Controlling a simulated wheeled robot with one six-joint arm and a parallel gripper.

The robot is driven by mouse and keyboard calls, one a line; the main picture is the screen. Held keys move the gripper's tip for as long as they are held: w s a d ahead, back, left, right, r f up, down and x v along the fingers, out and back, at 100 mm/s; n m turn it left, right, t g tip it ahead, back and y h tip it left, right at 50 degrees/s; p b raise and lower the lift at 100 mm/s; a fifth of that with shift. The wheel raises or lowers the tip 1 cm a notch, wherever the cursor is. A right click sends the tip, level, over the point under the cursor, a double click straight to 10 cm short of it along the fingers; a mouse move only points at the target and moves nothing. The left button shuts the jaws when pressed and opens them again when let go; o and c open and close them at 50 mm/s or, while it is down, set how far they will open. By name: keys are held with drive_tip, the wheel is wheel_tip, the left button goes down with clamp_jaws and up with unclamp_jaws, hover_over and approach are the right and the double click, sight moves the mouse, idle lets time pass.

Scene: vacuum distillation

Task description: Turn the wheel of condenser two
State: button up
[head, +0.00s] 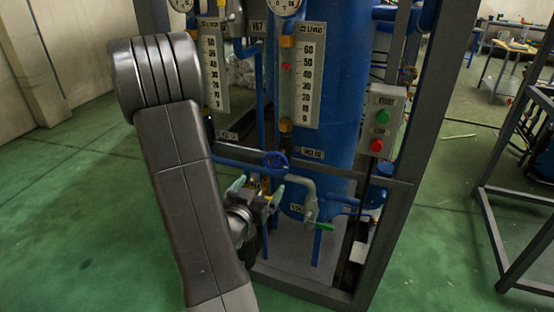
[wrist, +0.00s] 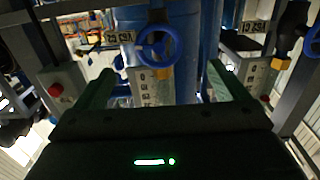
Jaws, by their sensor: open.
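The blue handwheel of condenser two (head: 275,161) sits on the frame's cross bar, beside a small label (head: 312,154) that seems to read VK3 C2. In the wrist view, which looks upside down, the wheel (wrist: 156,46) stands near the middle, facing the camera. My gripper (head: 257,191) is below the wheel in the head view, its green-tipped fingers spread and empty. In the wrist view my gripper (wrist: 160,68) has one finger at each side, with the wheel showing between and beyond the tips. I see no contact with the wheel.
A second blue wheel (wrist: 312,40) is at the wrist view's right edge. A green-handled pipe valve (head: 318,226) is right of my gripper. A button box (head: 382,120) hangs on the right post. Scale gauges (head: 301,75) stand above. Green floor (head: 430,240) is open at the right.

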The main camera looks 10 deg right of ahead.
sight(275, 165)
drive_tip(key=p+x, duration=0.3)
drive_tip(key=x, duration=1)
drive_tip(key=shift+w+d+r, duration=0.15)
drive_tip(key=shift+w+d, duration=0.1)
drive_tip(key=c, duration=1)
